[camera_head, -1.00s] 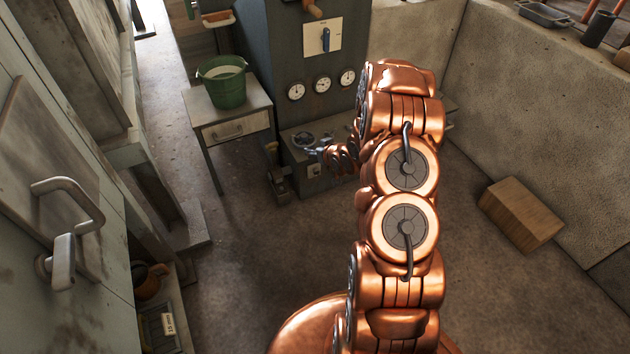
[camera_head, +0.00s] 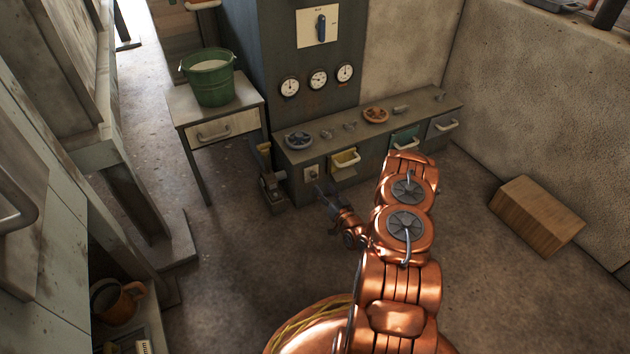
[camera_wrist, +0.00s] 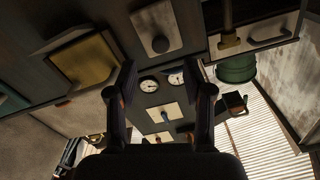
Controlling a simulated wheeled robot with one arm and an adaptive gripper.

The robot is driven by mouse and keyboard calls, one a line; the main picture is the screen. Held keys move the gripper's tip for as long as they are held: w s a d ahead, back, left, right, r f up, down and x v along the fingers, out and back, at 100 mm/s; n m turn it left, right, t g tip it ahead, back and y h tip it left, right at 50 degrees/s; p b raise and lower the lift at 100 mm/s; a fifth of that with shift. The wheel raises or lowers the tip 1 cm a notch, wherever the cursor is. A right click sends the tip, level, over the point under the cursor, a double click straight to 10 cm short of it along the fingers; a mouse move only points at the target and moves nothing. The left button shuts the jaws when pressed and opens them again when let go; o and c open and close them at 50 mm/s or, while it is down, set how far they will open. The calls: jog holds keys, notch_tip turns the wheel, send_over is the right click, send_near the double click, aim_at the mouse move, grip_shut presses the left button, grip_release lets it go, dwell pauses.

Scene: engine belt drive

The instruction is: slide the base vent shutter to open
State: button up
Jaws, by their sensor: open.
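A small pale plate with a dark round knob (camera_head: 311,173) is on the front of the low grey console base, near its left end. It looks like the base vent shutter, but I cannot be sure. In the wrist view, the plate (camera_wrist: 173,22) is at the top centre, with its knob facing me. My gripper (camera_head: 322,191) is low in front of the plate, apart from it. In the wrist view, my gripper (camera_wrist: 166,85) has its two fingers wide apart with nothing between them. Whether the shutter stands open or closed is not clear.
A yellow bin front (camera_head: 345,161) is right of the plate, with a teal one (camera_head: 404,139) further right. A dark pedal-like lever (camera_head: 270,182) stands close on the left. A table with a green bucket (camera_head: 209,80) is further left. A wooden block (camera_head: 536,216) lies right.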

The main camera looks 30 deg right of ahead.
aim_at(315, 177)
jog(key=w+b, duration=0.1)
jog(key=w, duration=0.2)
jog(key=w+b, duration=0.2)
jog(key=w, duration=0.1)
jog(key=shift+d+f, duration=0.15)
jog(key=shift+w+d, duration=0.15)
jog(key=shift+w, duration=0.55)
grip_shut()
